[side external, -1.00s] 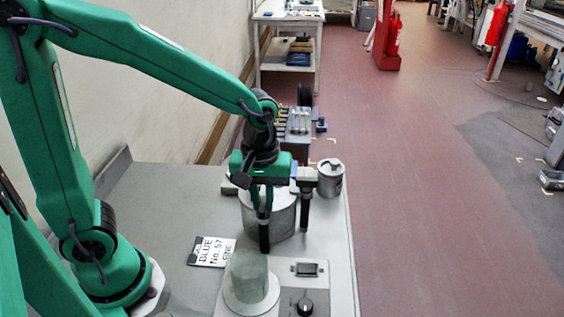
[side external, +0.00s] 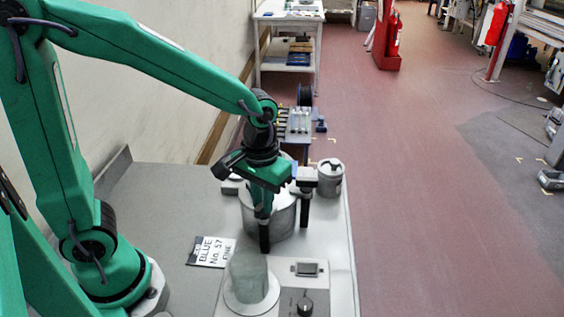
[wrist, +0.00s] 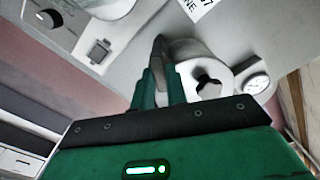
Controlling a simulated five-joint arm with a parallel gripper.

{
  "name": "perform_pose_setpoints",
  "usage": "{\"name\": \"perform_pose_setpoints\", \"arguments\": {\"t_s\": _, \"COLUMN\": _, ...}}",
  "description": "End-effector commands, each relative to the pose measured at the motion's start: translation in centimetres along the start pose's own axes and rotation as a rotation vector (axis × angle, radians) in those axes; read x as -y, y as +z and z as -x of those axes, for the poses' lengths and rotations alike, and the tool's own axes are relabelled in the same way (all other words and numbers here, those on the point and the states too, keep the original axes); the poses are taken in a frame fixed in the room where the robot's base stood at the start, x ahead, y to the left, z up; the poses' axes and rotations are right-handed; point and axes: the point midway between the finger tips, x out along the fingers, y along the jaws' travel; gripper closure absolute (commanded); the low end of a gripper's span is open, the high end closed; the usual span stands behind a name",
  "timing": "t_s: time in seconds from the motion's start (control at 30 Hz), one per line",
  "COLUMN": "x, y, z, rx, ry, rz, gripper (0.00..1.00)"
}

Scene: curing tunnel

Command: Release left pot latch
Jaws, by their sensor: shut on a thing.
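The pot (side external: 284,217) is a grey metal cylinder standing on the bench, partly hidden by my gripper. In the side view, a dark upright latch handle (side external: 264,238) is at its left front and another (side external: 305,211) at its right. My gripper (side external: 262,213) is shut on the left latch handle, with its green fingers coming down from above. In the wrist view, the gripper (wrist: 157,78) reaches to a dark, curved grey piece, which I take as this latch. The pale lid with a black star knob (wrist: 209,86) lies beside it. The exact finger contact is hidden.
A printed card (side external: 211,251) lies left of the pot. A lidded metal can (side external: 331,178) stands behind right.

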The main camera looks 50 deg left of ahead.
Motion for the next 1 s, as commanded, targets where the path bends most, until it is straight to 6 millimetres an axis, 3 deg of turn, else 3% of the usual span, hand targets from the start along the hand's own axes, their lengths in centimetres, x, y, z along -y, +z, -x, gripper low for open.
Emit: {"name": "perform_pose_setpoints", "arguments": {"t_s": 1.0, "x": 0.0, "y": -0.02, "z": 0.14, "rx": -0.001, "ry": 0.0, "rz": -0.917, "gripper": 1.0}}
